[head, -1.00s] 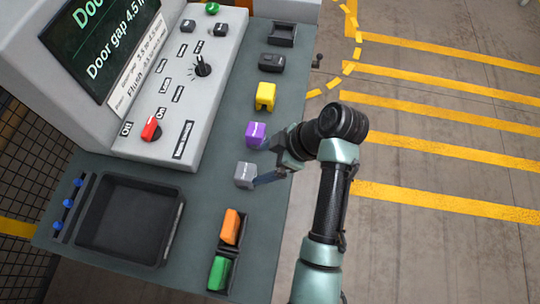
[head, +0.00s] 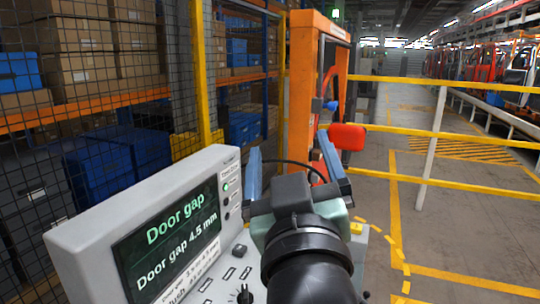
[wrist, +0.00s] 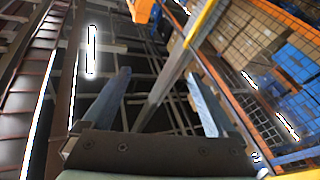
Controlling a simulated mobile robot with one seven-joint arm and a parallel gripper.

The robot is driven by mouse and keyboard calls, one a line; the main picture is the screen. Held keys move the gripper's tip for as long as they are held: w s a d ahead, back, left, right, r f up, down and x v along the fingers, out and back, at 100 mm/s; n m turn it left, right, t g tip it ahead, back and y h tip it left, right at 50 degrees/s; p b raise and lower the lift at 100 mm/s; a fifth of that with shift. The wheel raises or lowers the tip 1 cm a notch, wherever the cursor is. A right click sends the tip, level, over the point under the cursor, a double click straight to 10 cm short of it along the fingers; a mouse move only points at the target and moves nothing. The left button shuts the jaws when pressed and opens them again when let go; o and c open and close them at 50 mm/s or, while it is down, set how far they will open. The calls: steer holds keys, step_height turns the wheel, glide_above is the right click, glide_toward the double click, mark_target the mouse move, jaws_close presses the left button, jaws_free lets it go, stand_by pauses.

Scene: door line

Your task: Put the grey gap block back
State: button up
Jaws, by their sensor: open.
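My gripper (head: 292,168) is raised in the head view, pointing up and away, with its two blue fingers spread. In the wrist view my gripper (wrist: 158,88) is also open, with nothing between its fingers. The grey gap block is in neither current view. The console (head: 75,245) stands at the lower left, and its screen (head: 168,245) reads "Door gap 4.5 mm". My arm covers part of the console's right side.
An orange frame (head: 300,90) with a red padded part (head: 347,137) stands beyond my gripper. A mesh fence (head: 100,110) and shelves of boxes are at the left. Yellow rails (head: 455,135) cross the right, with open marked floor (head: 450,240) in front.

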steer(key=s+a+r+m+t, duration=0.2)
steer(key=s+r+t, duration=0.4)
steer(key=s+r, duration=0.6)
step_height(320, 180, up, 2)
steer(key=shift+a+m+h, duration=0.15)
steer(key=shift+m+h, duration=0.25)
steer(key=shift+m, duration=0.5)
